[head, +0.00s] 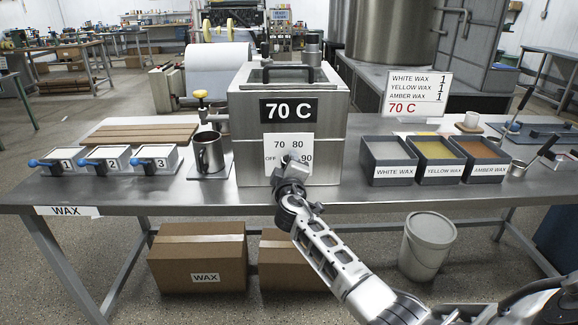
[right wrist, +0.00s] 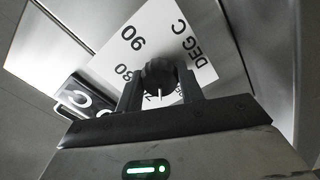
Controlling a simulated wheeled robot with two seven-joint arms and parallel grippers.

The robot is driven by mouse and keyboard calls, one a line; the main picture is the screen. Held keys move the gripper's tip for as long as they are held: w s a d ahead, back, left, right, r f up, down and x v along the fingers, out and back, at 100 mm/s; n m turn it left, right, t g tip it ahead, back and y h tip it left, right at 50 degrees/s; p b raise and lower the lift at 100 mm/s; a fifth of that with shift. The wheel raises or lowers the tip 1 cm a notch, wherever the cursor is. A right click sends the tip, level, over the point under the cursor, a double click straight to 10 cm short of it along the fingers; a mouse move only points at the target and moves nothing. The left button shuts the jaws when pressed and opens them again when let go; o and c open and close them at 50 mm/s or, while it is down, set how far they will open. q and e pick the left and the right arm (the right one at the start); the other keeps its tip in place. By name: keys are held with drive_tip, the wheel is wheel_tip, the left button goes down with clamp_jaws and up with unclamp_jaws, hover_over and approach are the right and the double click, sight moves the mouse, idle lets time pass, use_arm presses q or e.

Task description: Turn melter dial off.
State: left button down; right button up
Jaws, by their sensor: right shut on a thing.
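The metal melter (head: 240,110) stands mid-table, with a black "70 C" display (head: 288,110) on its front. Its white dial label (head: 281,140) reads 70, 80, OFF and 90. The round black dial (right wrist: 160,73) shows in the right wrist view, between the fingers of my right gripper (right wrist: 160,88). That gripper is shut on it. A white mark on the dial points down in that picture, toward partly hidden label figures; I cannot tell its exact setting. In the head view my right gripper (head: 292,166) covers the dial. My left gripper is not in view.
A metal pitcher (head: 209,153) stands left of the melter, with numbered trays (head: 107,159) farther left. Wax bins (head: 389,162) stand to the right, below a sign (head: 417,92) reading 70 C. Cardboard boxes (head: 197,255) and a bucket (head: 427,247) are under the table.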

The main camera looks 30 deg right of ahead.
drive_tip(key=n, duration=0.3)
drive_tip(key=shift+n, duration=0.4)
drive_tip(key=shift+n+p, duration=0.6)
drive_tip(key=shift+n, duration=1.1)
drive_tip(key=o, duration=1)
drive_tip(key=v, duration=1.6)
drive_tip(key=shift+s+d, duration=0.1)
